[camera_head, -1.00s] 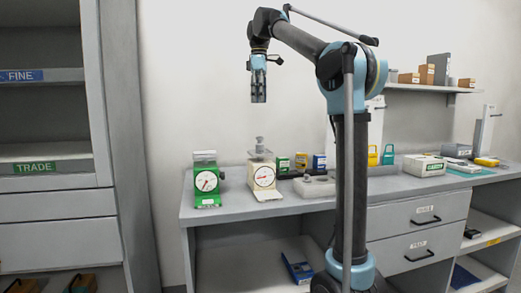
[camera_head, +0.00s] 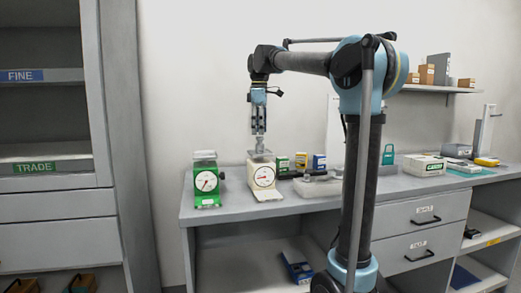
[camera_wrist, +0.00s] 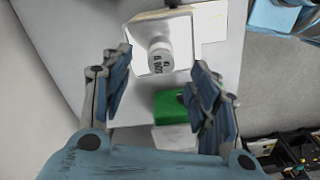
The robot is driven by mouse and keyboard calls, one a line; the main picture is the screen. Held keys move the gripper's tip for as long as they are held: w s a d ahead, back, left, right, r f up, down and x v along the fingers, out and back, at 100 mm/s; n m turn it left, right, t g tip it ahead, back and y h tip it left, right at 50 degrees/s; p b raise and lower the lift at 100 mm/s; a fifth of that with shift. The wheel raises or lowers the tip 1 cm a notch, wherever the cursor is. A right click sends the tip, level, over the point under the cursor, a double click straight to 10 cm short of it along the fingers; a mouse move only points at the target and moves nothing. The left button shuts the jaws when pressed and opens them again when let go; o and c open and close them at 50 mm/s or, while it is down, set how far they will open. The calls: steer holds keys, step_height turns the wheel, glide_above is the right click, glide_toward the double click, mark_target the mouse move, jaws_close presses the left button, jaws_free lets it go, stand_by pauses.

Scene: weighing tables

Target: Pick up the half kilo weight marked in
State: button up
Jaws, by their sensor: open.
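A small grey cylindrical weight (camera_wrist: 160,54) stands on the pan of the cream dial scale (camera_head: 264,181). Its top carries dark upside-down lettering that looks like 500 g. In the wrist view it lies between the fingertips of my gripper (camera_wrist: 161,62), with space on both sides. In the head view my gripper (camera_head: 260,143) points straight down just over the scale's pan, and its fingers largely hide the weight. The jaws are open and hold nothing. Whether the fingertips reach down beside the weight is hard to tell.
A green dial scale (camera_head: 207,186) stands close on the left. Small green and yellow boxes (camera_head: 301,161) stand just right of the cream scale. A green-labelled box (camera_head: 424,166) lies farther right on the grey bench (camera_head: 235,214). A tall cabinet (camera_head: 60,205) stands at left.

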mark_target(260, 138)
steer(key=shift+d+f, duration=0.15)
steer(key=shift+f, duration=2.15)
steer(key=shift+c, duration=0.2)
